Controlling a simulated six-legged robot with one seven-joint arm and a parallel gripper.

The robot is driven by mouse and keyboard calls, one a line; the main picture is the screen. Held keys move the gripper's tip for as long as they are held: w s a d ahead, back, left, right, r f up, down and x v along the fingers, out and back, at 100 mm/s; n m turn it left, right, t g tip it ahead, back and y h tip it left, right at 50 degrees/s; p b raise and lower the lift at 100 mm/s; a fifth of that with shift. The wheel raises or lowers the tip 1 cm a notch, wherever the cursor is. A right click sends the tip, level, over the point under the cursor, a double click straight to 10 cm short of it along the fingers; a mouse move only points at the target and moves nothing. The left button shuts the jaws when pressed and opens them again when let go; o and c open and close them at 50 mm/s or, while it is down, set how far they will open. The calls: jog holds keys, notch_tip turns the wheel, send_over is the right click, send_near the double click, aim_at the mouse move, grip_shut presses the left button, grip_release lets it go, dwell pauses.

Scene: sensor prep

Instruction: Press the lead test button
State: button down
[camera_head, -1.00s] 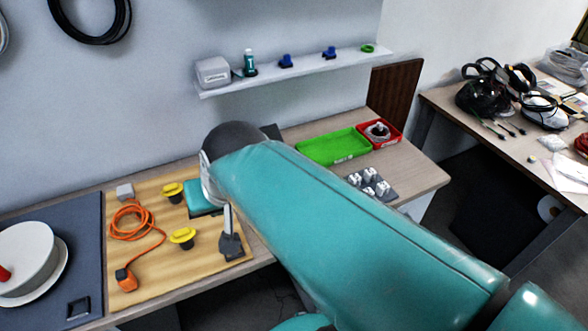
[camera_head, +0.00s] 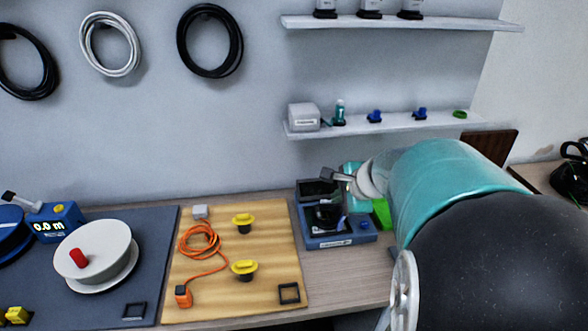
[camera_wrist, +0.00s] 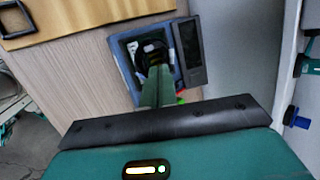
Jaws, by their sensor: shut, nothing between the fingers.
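A blue open-topped box (camera_head: 318,241) with a white front label too small to read stands on the bench right of the wooden board. A black coiled item lies in it, and a dark panel (camera_head: 318,188) stands behind it. I take it for the lead tester, but I cannot clearly make out a button. My gripper (camera_head: 331,174) is shut and empty above the box's back part. The box (camera_wrist: 122,62) and the dark panel (camera_wrist: 190,52) also show in the wrist view, where my gripper (camera_wrist: 158,72) covers part of the box.
The wooden board (camera_head: 215,285) holds an orange cord (camera_head: 200,240), two yellow-topped knobs and a black square frame (camera_head: 289,292). A dark mat with a white reel (camera_head: 95,250) lies at left. A shelf (camera_head: 390,124) hangs above the box. A green tray (camera_head: 382,212) is mostly hidden by my arm.

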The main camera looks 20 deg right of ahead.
aim_at(367, 227)
jog(key=d+f+m+t+h, duration=0.1)
jog(key=d+f+m, duration=0.1)
jog(key=d+m, duration=0.5)
jog(key=d, duration=0.4)
jog(key=shift+s+f, duration=0.15)
jog(key=shift+f, duration=0.05)
jog(key=shift+f, duration=4.45)
jog(key=shift+f, duration=0.4)
jog(key=shift+f, duration=0.45)
jog(key=shift+r, duration=0.9)
